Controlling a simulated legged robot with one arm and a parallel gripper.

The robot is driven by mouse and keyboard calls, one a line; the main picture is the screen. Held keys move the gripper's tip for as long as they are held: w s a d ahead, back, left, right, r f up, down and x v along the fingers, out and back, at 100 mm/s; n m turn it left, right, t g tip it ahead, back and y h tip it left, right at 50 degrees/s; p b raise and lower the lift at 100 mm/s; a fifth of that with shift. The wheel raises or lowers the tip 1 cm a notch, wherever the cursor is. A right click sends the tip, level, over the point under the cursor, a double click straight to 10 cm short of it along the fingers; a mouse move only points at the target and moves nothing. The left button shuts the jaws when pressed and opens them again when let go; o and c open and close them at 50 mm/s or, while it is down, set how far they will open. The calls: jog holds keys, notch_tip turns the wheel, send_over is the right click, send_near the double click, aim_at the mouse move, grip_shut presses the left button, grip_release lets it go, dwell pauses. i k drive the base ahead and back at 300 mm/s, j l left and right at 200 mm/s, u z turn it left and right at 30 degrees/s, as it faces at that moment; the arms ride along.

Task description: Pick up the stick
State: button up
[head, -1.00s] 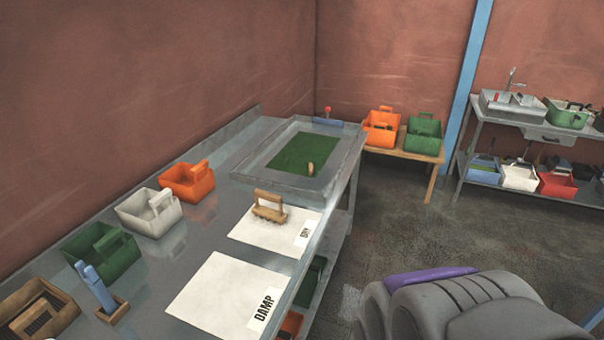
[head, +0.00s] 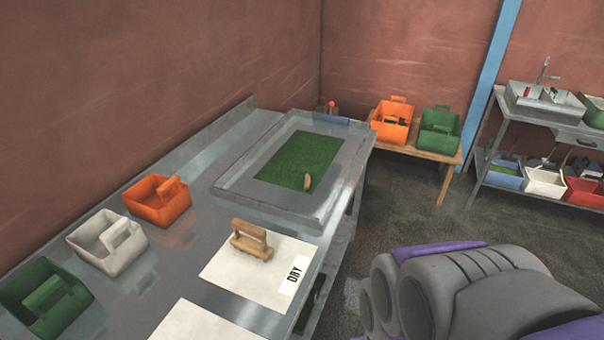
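No thing is plainly a stick. A small upright wooden piece (head: 308,182) stands on the green mat (head: 285,165) in the metal tray (head: 230,188) on the bench; it is too small to make out fully. A wooden block with a handle (head: 250,240) rests on the white sheet marked DRY (head: 225,268). A red-tipped thing (head: 331,105) shows behind the tray. Grey and purple parts of my arm fill the lower right, apart from the bench. My gripper is not in view.
Orange (head: 158,202), white (head: 106,243) and green (head: 45,298) caddies line the bench's wall side. More caddies sit on a wooden stand (head: 451,157) behind. A metal shelf (head: 550,128) stands at the right. The floor (head: 420,215) between is clear.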

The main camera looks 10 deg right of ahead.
aim_at(307, 176)
jog(key=i+l+u, duration=0.1)
jog(key=i+l, duration=0.2)
jog(key=i+l+u, duration=0.15)
jog(key=l, duration=0.25)
jog(key=i+l+u, duration=0.1)
jog(key=i+l, duration=0.25)
jog(key=i+l+u, duration=0.1)
jog(key=i+l, duration=0.15)
jog(key=l, duration=0.25)
jog(key=i+l+u, duration=0.15)
jog(key=l, duration=0.25)
jog(key=i+l+u, duration=0.1)
jog(key=i+l, duration=0.15)
jog(key=l, duration=0.2)
jog(key=i+l+u, duration=0.15)
jog(key=l, duration=0.35)
jog(key=i+l+u, duration=0.1)
jog(key=l, duration=0.4)
jog(key=i, duration=0.1)
